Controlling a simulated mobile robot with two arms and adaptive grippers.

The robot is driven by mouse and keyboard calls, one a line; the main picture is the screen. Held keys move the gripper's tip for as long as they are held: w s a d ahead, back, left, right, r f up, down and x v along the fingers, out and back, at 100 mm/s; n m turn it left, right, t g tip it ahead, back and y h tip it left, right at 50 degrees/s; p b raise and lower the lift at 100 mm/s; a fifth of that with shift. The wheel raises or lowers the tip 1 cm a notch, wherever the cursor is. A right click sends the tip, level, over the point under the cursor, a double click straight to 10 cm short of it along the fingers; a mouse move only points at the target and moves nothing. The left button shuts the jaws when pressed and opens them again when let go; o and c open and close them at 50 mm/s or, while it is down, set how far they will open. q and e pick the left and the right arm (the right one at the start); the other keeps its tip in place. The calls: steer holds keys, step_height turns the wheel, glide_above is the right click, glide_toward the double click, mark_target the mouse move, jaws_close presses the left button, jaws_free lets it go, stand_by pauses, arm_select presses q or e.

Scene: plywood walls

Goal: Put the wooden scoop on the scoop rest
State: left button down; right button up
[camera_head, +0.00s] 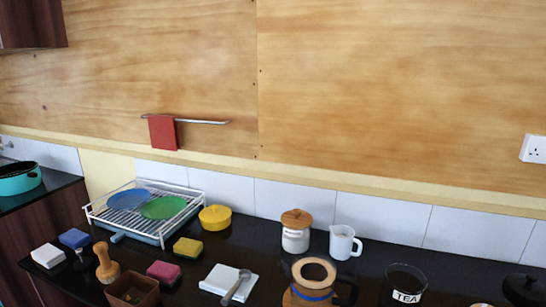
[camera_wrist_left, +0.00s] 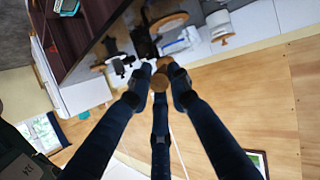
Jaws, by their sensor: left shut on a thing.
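My left gripper (camera_wrist_left: 160,85) shows in the left wrist view, its dark blue fingers closed around a small brown wooden piece. This piece, taken as the wooden scoop (camera_wrist_left: 159,83), shows only a rounded end; the fingers hide much of it. My left gripper does not show in the head view, and my right gripper shows in neither view. In the head view a flat white square piece (camera_head: 215,277) lies on the dark counter with a grey spoon (camera_head: 238,286) across it. It may be the scoop rest, but I cannot tell for sure.
On the counter (camera_head: 185,290) are a dish rack (camera_head: 124,234), yellow pot (camera_head: 215,218), sponges (camera_head: 187,248), wooden pestle-like piece (camera_head: 106,264), brown box (camera_head: 132,291), lidded canister (camera_head: 296,238), white jug (camera_head: 342,242), wooden-topped pot (camera_head: 314,272) and tea tin (camera_head: 405,283). Bare counter lies between them.

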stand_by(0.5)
arm_select(q)
steer(key=shift+w, duration=0.15)
steer(key=w+r+n+t+y, duration=0.1)
steer(key=w+r+n+y, duration=0.1)
steer(key=w, duration=1.1)
steer(key=w+a+r+n+t+y, duration=0.1)
steer(key=w+r, duration=0.4)
steer(key=w, duration=0.8)
steer(key=shift+w+a+n+t+y, duration=0.3)
steer(key=shift+n+t+y, duration=0.2)
steer(key=shift+n+t, duration=0.35)
step_height(320, 180, down, 15)
steer(key=shift+p, duration=1)
steer(key=shift+f, duration=2.3)
steer(key=c, duration=1.6)
jaws_free()
